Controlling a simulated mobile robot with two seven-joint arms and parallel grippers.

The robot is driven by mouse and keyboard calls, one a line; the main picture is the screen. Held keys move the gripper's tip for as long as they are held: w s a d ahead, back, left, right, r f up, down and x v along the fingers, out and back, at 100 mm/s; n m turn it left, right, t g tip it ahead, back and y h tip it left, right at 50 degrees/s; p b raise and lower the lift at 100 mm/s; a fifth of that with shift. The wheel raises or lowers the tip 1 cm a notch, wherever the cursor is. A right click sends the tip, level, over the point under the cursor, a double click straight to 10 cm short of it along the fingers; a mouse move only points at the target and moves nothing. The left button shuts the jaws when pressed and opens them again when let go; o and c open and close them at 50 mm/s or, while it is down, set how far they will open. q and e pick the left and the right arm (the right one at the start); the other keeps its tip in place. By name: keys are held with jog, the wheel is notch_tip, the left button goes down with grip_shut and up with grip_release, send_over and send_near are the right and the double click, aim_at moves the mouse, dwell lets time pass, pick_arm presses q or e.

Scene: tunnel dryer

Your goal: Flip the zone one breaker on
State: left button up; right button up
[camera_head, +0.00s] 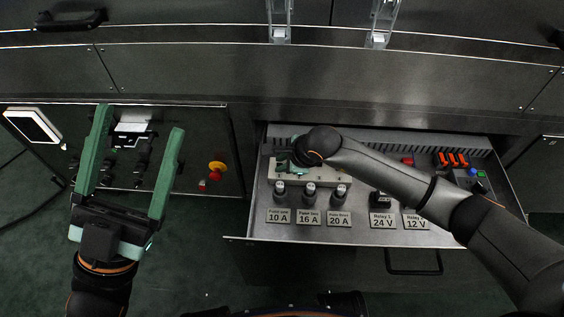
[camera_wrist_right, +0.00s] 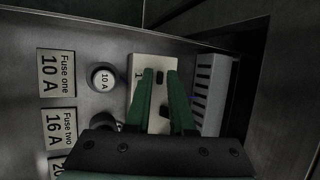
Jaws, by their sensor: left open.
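The pale breaker block (camera_head: 313,179) is in the open drawer, behind the row of fuses. Much of it is hidden by my right arm and gripper. My right gripper (camera_head: 298,167) points down over the block's left part. In the right wrist view its two green fingers (camera_wrist_right: 161,78) are a small gap apart. A dark switch (camera_wrist_right: 162,78) on the breaker block (camera_wrist_right: 138,70) shows in that gap. I cannot tell whether the fingers touch it, or which position it is in. My left gripper (camera_head: 136,150) is open and empty, in front of the left control panel.
Fuses (camera_head: 309,190) labelled 10 A, 16 A and 20 A stand in front of the block, relays (camera_head: 381,200) to their right. The metal drawer (camera_head: 258,225) has raised walls.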

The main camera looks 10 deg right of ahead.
grip_shut()
